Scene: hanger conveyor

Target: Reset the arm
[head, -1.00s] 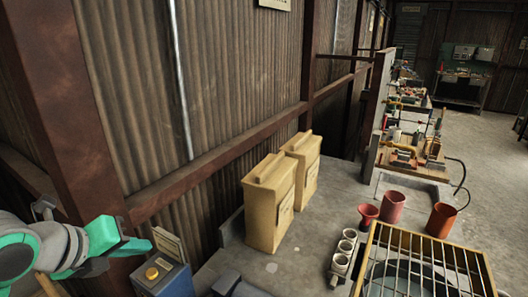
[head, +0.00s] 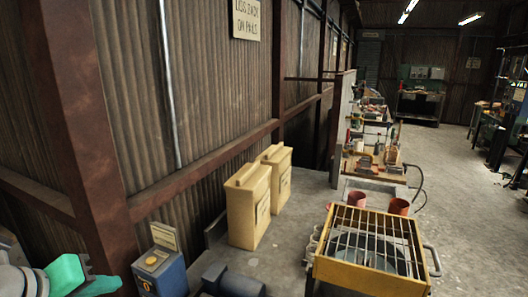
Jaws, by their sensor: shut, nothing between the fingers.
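The arm named in the task is mine, and its end shows at the lower left of the head view. My gripper (head: 104,286) is teal green and cut off by the bottom edge of the picture. Its fingers are shut with nothing between them. It hangs just left of a blue box with a yellow button (head: 152,262), and I cannot tell the exact gap. Most of my arm is out of view.
Two tan boxes (head: 247,207) stand against the corrugated wall (head: 225,90). A yellow grated frame (head: 370,270) stands at the lower right, with red cups (head: 357,199) behind it. Benches with tools line the back. Open concrete floor (head: 450,170) lies to the right.

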